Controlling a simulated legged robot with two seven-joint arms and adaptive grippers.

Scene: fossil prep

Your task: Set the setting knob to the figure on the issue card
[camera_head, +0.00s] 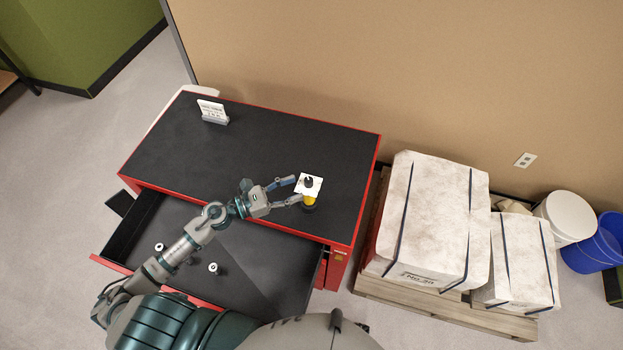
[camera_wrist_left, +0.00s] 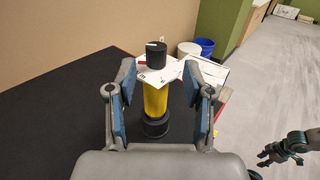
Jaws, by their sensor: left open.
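The black setting knob (camera_head: 308,182) sits on a white dial plate (camera_head: 315,190) atop a yellow post with a black base, near the table's right side. In the left wrist view the knob (camera_wrist_left: 156,58) has a pale mark on top; the dial's figures are too small to read. My left gripper (camera_head: 296,190) is open, its fingers either side of the post and plate, with gaps showing. The issue card (camera_head: 211,109) stands in a holder at the table's back left; its print is unreadable here. My right gripper (camera_wrist_left: 284,150) shows small at the wrist view's right edge.
Wrapped blocks (camera_head: 430,215) on a pallet stand to the right, with white and blue buckets beyond.

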